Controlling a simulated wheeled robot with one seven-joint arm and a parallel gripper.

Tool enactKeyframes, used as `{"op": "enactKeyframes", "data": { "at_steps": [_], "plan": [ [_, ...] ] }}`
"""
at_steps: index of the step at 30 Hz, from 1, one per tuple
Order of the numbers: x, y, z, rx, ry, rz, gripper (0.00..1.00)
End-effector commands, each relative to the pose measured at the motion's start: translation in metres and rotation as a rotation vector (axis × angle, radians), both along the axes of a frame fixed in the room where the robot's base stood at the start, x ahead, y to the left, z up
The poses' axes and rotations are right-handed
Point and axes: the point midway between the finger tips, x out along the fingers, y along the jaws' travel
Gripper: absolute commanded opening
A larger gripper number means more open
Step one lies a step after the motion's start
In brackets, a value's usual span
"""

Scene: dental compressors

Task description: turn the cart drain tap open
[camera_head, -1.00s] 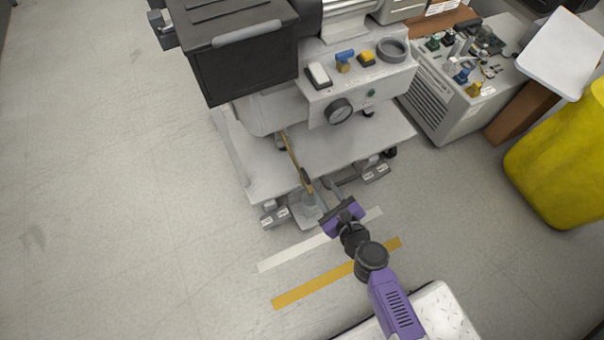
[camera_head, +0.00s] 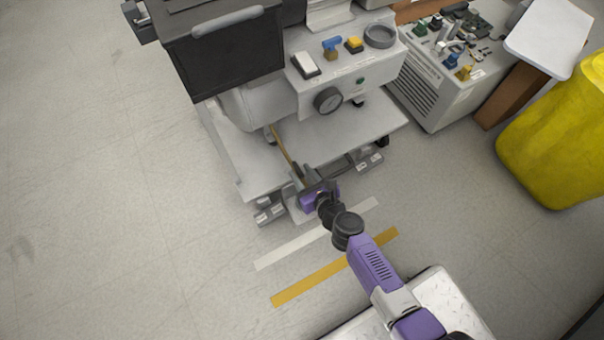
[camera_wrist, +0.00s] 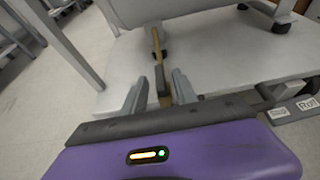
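A thin brass-coloured drain pipe (camera_head: 284,148) slants down from under the compressor body over the cart's white lower shelf (camera_head: 345,135). In the wrist view the pipe (camera_wrist: 156,42) ends in a darker narrow piece (camera_wrist: 160,76), which looks like the tap lever. My purple gripper (camera_head: 304,180) is at the front edge of the shelf, at the pipe's lower end. In the wrist view my gripper (camera_wrist: 160,84) has its grey fingers apart, one on each side of the dark piece. A gap seems to show on both sides; contact is unclear. My gripper hides the tap in the head view.
A pressure gauge (camera_head: 328,100) and coloured switches are above. A grey unit (camera_head: 437,85) and a yellow bin (camera_head: 553,135) stand right. The floor left is clear.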

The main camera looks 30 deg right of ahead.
Motion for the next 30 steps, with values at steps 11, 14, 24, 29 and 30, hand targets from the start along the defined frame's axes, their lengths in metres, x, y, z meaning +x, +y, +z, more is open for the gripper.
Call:
{"op": "enactKeyframes", "data": {
  "at_steps": [11, 14, 24, 29, 30],
  "plan": [
    [0.0004, 0.0, 0.0003, -0.001, 0.0, 0.0, 0.05],
    [0.0004, 0.0, 0.0003, -0.001, 0.0, 0.0, 0.0],
    [0.0007, -0.0012, 0.0016, -0.002, -0.001, 0.03, 0.0],
    [0.0007, -0.0035, 0.0024, -0.001, 0.0, 0.101, 0.0],
    [0.0008, -0.0047, 0.0026, -0.001, 0.0, 0.125, 0.0]
  ]
}}
